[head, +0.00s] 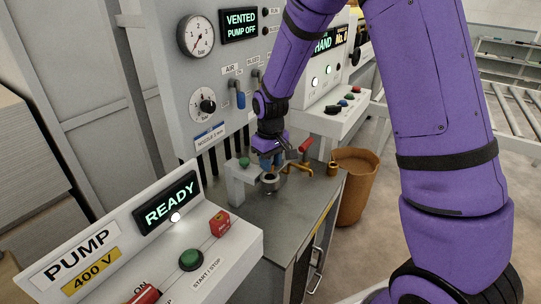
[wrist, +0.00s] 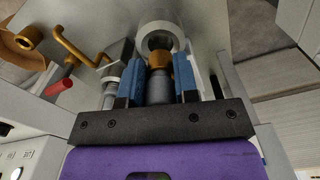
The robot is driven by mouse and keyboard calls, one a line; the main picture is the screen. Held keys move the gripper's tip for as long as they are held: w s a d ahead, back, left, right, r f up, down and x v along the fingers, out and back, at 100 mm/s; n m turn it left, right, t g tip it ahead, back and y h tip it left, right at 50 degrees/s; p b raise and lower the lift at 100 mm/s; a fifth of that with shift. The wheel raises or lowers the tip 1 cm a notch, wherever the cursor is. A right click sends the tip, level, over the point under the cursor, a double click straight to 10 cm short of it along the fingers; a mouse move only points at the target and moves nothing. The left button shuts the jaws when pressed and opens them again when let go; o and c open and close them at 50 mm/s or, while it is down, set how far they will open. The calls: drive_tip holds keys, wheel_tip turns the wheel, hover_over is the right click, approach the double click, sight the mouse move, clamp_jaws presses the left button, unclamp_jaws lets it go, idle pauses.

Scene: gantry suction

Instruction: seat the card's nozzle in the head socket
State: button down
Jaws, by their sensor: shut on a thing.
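My gripper (head: 277,158) is shut on a nozzle (wrist: 159,85) over the metal bench. In the wrist view the blue fingers (wrist: 160,80) flank its dark grey body, and its brass end points toward a pale round ring (wrist: 160,27), which looks like the head socket. The brass end overlaps the ring's near edge in the picture; I cannot tell whether they touch. In the head view the ring (head: 270,181) sits just below my gripper, beside a grey bracket. A card (head: 209,137) on the panel reads "NOZZLE"; its size is too small to read.
A brass crank with a red handle (head: 305,147) stands close right of my gripper. A brass collar (head: 333,168) sits near the bench's right edge. The pump console (head: 150,240) fills the front left.

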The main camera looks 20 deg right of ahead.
drive_tip(key=shift+f, duration=0.45)
drive_tip(key=shift+f, duration=1.45)
idle(1.3)
drive_tip(key=c, duration=0.8)
unclamp_jaws()
wheel_tip(320, 180, up, 11)
drive_tip(key=shift+f, duration=0.1)
